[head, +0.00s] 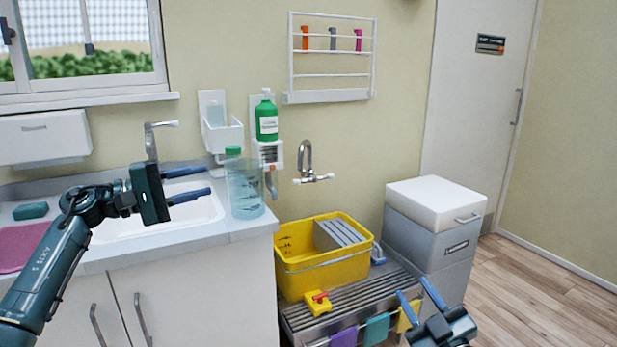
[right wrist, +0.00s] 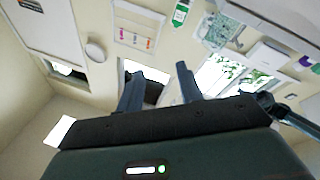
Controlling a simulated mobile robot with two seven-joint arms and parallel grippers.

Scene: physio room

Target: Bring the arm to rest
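My left gripper (head: 208,182) is over the sink at the left of the head view. Its two blue fingers are apart with nothing between them. My right gripper (head: 413,287) is at the lower right, in front of the slatted bench. Its fingers are spread and empty. In the right wrist view the same gripper (right wrist: 158,82) shows two separated fingers with only the room beyond them. My left arm (head: 50,265) reaches in from the left edge, while most of my right arm is out of view.
The counter holds a sink (head: 165,215), a clear jug (head: 245,190) and a teal sponge (head: 31,211). A yellow bucket (head: 325,277) and small yellow item (head: 318,303) stand on the slatted bench (head: 345,299). A grey bin (head: 435,225) stands right; floor (head: 540,290) beyond is clear.

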